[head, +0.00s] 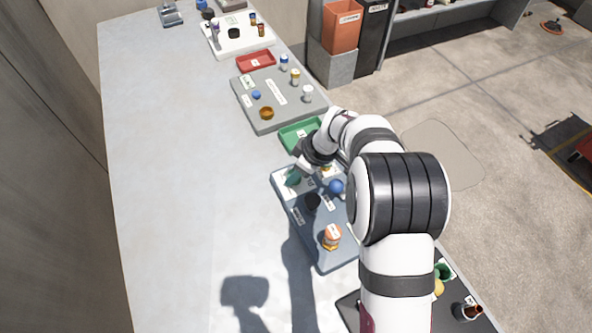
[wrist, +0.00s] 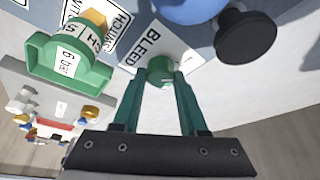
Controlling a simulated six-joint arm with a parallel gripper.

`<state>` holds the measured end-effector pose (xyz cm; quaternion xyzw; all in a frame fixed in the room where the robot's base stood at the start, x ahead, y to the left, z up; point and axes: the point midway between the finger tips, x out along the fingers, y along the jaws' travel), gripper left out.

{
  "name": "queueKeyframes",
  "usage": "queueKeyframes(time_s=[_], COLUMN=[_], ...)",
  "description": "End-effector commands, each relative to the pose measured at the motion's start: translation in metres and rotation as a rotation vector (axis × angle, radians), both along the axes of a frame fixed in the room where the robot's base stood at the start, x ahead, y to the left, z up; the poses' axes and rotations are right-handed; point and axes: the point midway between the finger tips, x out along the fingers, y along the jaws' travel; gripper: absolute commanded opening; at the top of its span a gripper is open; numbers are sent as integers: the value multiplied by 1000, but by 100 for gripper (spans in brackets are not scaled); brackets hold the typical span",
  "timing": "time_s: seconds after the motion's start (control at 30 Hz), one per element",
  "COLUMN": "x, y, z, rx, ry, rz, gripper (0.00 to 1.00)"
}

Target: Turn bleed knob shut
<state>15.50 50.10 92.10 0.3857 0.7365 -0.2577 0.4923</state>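The bleed knob (wrist: 161,73) is a small green knob beside the white BLEED label (wrist: 146,46) in the wrist view. My gripper (wrist: 163,80) has two green fingers whose tips stand on either side of this knob. The knob seems to fill the space between the tips, but I cannot tell if they press on it. In the head view my gripper (head: 293,179) is over the far left corner of the blue-grey panel (head: 337,262), and hides the knob there.
A blue knob (head: 336,186), a black knob (head: 312,202) and an orange-topped fitting (head: 332,236) stand on the same panel. A green tray (head: 300,133) lies just behind it, with a grey panel (head: 245,91) beyond. The bench left of the panel is clear.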

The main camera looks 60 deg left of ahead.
Motion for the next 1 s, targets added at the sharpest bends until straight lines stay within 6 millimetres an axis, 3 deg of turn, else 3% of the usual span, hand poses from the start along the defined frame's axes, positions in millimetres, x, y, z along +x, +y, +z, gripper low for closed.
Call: queueKeyframes(time_s=[0.03,0.17,0.43,0.53,1.0], x=[0,0,0,3,31], y=[-1,-1,0,-2,-44], z=[-1,-1,1,10,129], rx=[-2,-1,0,2,2], ry=[0,0,0,-1,-1], rz=[0,0,-1,-1,-3], gripper=[51,72,72,72,72])
